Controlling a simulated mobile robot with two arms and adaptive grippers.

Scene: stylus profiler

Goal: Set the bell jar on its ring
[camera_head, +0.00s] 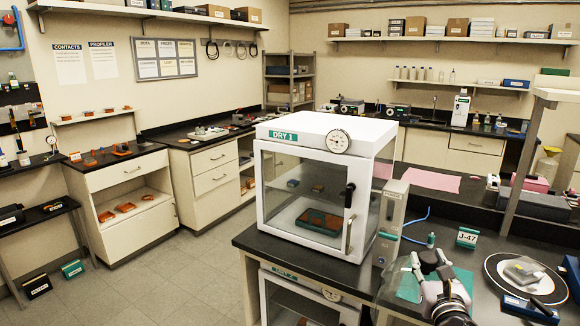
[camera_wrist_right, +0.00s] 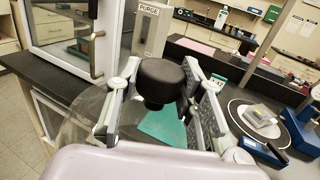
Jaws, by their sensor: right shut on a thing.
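My right gripper (camera_head: 431,264) is shut on the black knob (camera_wrist_right: 161,82) of the bell jar, over the right bench. The clear jar wall (camera_wrist_right: 82,122) shows faintly below the fingers in the wrist view; its lower rim is hard to make out, so I cannot tell if it touches the bench. My left gripper is not in view.
A white dry cabinet (camera_head: 262,190) and a grey purge box (camera_head: 392,220) stand left of the gripper. A green mat (camera_head: 462,277) lies under the jar. A J-47 sign (camera_head: 467,238) stands behind the ring, blue items (camera_head: 530,308) in front. A shelf post (camera_head: 522,150) rises behind.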

